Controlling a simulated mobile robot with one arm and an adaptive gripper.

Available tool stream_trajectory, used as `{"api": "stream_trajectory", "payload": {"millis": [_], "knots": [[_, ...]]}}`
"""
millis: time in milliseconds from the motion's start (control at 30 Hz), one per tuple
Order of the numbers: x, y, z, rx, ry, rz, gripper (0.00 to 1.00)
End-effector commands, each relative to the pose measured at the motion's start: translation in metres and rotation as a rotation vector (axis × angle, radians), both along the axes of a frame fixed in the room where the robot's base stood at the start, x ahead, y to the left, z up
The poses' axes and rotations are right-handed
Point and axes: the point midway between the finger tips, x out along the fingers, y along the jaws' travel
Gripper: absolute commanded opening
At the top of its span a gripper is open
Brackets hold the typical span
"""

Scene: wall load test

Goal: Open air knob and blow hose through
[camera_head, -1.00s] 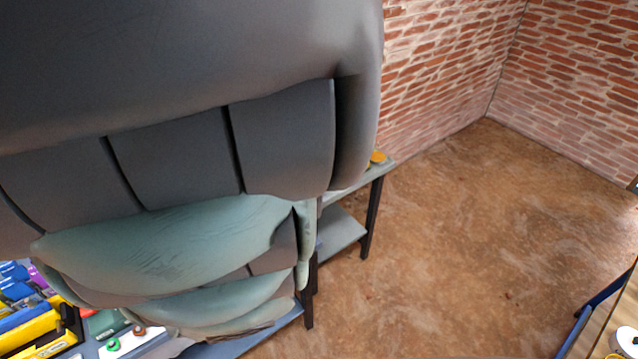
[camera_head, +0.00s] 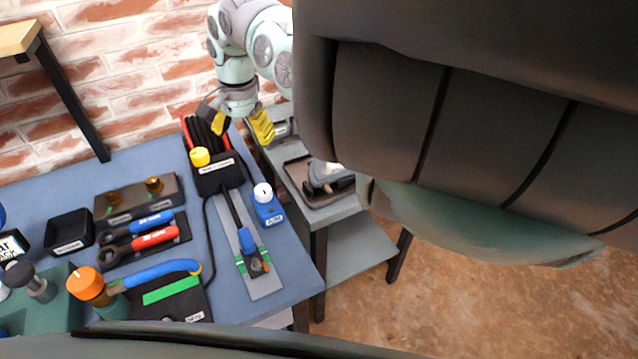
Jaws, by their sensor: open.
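My gripper (camera_head: 238,120), with two yellow fingertips held apart, is open over the back of the blue bench, just above a black holder (camera_head: 215,176) with red sides and a yellow knob (camera_head: 200,157). A white knob (camera_head: 263,191) sits on a small blue box to its right. An orange knob (camera_head: 86,283) stands at front left beside a thick blue hose-like piece (camera_head: 160,272). A thin black hose (camera_head: 207,240) curves down from the holder. I cannot read which knob is the air knob. The gripper touches no knob that I can see.
A blue-handled tool (camera_head: 246,240) lies on a grey plate. Wrenches (camera_head: 150,238), a black tray (camera_head: 69,232) and a brass-fitting block (camera_head: 140,198) crowd the left. A grey side table (camera_head: 340,207) stands right. My own grey body covers the upper right.

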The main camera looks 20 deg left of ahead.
Motion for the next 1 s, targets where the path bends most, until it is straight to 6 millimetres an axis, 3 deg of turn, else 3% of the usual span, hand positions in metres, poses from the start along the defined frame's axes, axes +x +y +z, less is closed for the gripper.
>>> {"api": "stream_trajectory", "payload": {"millis": [133,367,700,1000], "knots": [[-0.009,-0.012,-0.009,-0.079,0.011,0.01,0.75],[-0.01,-0.014,-0.03,-0.087,0.015,0.01,0.75],[-0.011,-0.012,-0.093,-0.084,0.015,0.012,0.75],[-0.011,-0.012,-0.136,-0.082,0.014,0.012,0.75]]}}
